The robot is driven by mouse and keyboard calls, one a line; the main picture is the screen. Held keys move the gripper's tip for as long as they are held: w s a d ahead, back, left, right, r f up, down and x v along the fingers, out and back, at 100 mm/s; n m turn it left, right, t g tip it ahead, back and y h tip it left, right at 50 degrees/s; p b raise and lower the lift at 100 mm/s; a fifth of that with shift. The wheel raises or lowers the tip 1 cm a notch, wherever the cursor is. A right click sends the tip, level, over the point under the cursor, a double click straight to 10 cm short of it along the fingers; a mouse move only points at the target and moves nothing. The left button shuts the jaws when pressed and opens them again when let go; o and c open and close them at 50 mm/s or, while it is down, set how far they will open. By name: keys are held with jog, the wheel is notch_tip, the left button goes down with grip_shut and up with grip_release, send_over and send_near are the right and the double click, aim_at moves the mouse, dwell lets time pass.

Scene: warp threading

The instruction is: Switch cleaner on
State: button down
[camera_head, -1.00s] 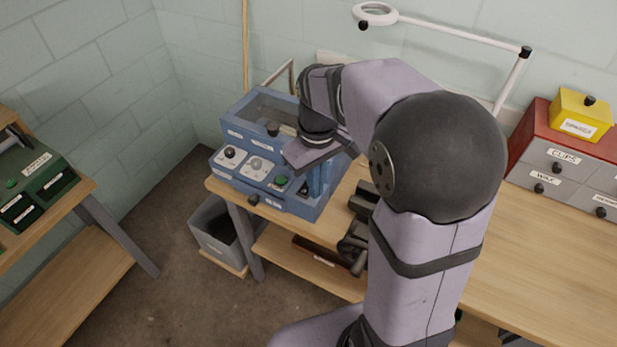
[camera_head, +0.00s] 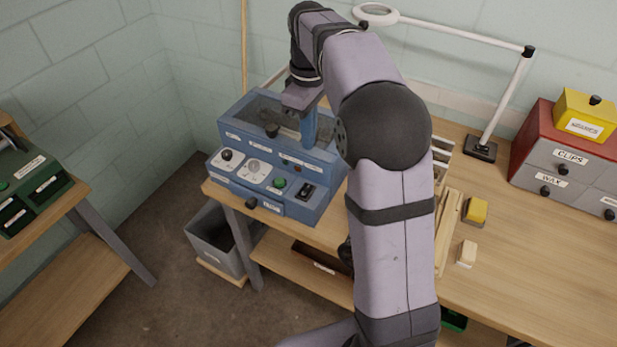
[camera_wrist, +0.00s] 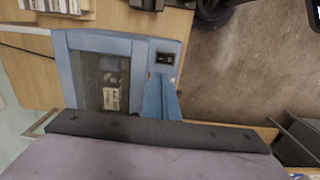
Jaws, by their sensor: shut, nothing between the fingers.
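The cleaner is a blue box (camera_head: 232,140) with a see-through lid (camera_head: 290,112), standing at the left end of the wooden bench. Its sloped front panel carries two dials (camera_head: 253,167), a green button (camera_head: 280,183) and a black rocker switch (camera_head: 306,190). The rocker switch also shows in the wrist view (camera_wrist: 165,59); which way it is tipped is too small to tell. My gripper (camera_head: 308,142) is shut and empty, its blue fingers pointing down above the cleaner, behind the switch. In the wrist view the fingers (camera_wrist: 160,80) appear beside the switch, apart from it.
A grey bin (camera_head: 210,240) stands below the bench's left end. Wooden strips (camera_head: 447,230), a yellow block (camera_head: 476,211) and a pale block (camera_head: 467,253) lie right of my arm. A lamp (camera_head: 481,149) and a red drawer cabinet (camera_head: 532,140) stand farther right.

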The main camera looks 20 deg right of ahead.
aim_at(306, 190)
notch_tip(306, 190, down, 14)
jog(key=p, duration=0.3)
jog(key=shift+p, duration=0.4)
dwell(0.4)
jog(key=shift+f, duration=0.25)
jog(key=shift+s+a, duration=0.2)
jog(key=shift+s, duration=0.05)
jog(key=shift+s+a+r, duration=0.2)
jog(key=shift+s+a, duration=0.15)
jog(key=shift+w+d, duration=0.1)
